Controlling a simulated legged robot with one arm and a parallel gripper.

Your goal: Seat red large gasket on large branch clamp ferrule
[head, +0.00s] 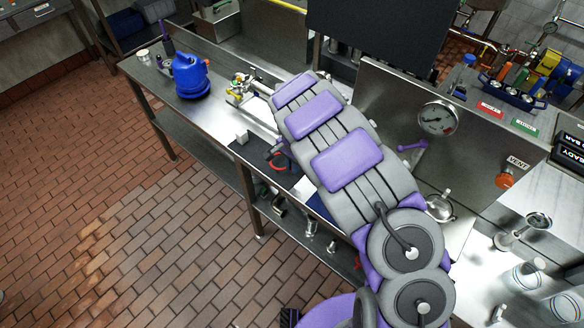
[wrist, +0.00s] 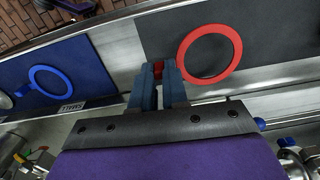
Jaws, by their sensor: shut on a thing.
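The red large gasket (wrist: 207,81) is a flat ring with a small tab, in the wrist view. My gripper (wrist: 171,71) is shut on the red tab at the ring's left side. The ring extends to the right of the fingers, over a dark mat (wrist: 283,30); I cannot tell whether it touches the mat. In the head view the red gasket (head: 276,161) shows partly beside my arm, and my gripper is hidden there. Steel fittings (head: 440,207) stand at the right of the head view; I cannot tell which is the large branch clamp ferrule.
A blue ring gasket (wrist: 66,87) lies on a blue mat (wrist: 95,57) beside a "SMALL" label. A blue jug (head: 191,77) stands on the bench's far left end. A steel panel with a gauge (head: 437,118) rises right of my arm. Tiled floor is open at left.

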